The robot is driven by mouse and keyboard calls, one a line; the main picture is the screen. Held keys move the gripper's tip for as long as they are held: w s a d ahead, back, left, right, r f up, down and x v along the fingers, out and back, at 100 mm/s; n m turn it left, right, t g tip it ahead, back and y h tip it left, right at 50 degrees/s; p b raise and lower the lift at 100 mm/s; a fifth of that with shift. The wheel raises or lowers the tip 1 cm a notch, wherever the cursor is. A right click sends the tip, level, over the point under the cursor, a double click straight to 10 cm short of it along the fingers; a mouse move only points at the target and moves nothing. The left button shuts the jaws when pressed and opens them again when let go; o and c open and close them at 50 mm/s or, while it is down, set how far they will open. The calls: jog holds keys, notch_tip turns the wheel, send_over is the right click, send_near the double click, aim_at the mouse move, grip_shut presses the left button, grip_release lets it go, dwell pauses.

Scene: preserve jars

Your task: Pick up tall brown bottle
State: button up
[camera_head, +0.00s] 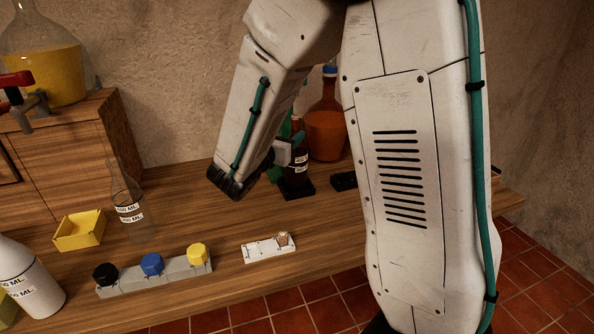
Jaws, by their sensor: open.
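The tall brown bottle (301,162) stands on the wooden table near the back, dark, with a white label low on its side. My arm hides part of it on the left. My gripper (320,184) is open at the bottle, its black parts low in front of and to the right of it. Nothing shows as held. My arm covers much of the gripper, and I cannot tell whether it touches the bottle.
A round flask of orange-brown liquid (325,134) stands close behind the bottle. In front are a white tray (262,250) and a grey rack (172,276) with black, blue and yellow caps. A clear flask (127,205), yellow bin (80,231) and white bottle (27,285) stand left.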

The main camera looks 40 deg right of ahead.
aim_at(293, 128)
jog(key=shift+w+f+n+t, duration=0.15)
jog(key=shift+w+n+t, duration=0.15)
jog(key=shift+w+n, duration=0.15)
jog(key=x, duration=0.7)
jog(key=shift+w+d+f, duration=0.1)
jog(key=shift+w+f, duration=0.05)
jog(key=shift+f, duration=0.15)
grip_shut()
dwell(0.7)
